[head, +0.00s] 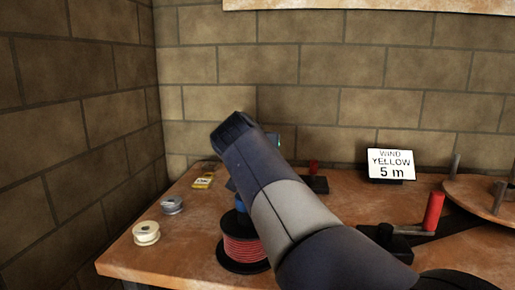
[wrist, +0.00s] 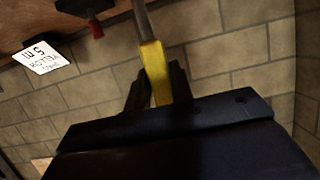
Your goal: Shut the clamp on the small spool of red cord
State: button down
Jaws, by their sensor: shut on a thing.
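A spool of red cord (head: 243,252) with black flanges stands on the bench, partly hidden by my arm in the head view. A blue part (head: 239,204) shows above it; I cannot tell whether this is the clamp. My gripper (wrist: 158,78) is shut on a yellow thing (wrist: 152,58), from which a grey bar (wrist: 141,18) runs out to the top edge of the wrist view. In the head view my own arm hides the gripper's fingers. The spool is not recognisable in the wrist view.
A white spool (head: 146,233), a grey spool (head: 172,206) and a yellow item (head: 203,182) lie left on the bench. A sign (head: 391,163), a red handle (head: 433,211) and a round turntable (head: 470,193) stand right. Brick walls close the back and left.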

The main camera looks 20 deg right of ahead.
jog(key=c, duration=1.2)
grip_release()
jog(key=shift+s+a, duration=0.1)
jog(key=shift+c, duration=0.2)
jog(key=p+v, duration=0.1)
jog(key=v, duration=0.9)
jog(key=shift+s+a, duration=0.25)
jog(key=shift+s, duration=0.05)
jog(key=shift+r, duration=0.1)
jog(key=b+x, duration=0.1)
jog(key=x, duration=1)
jog(key=shift+d, duration=0.15)
jog(key=shift+r+p, duration=0.15)
jog(key=shift+p, duration=0.2)
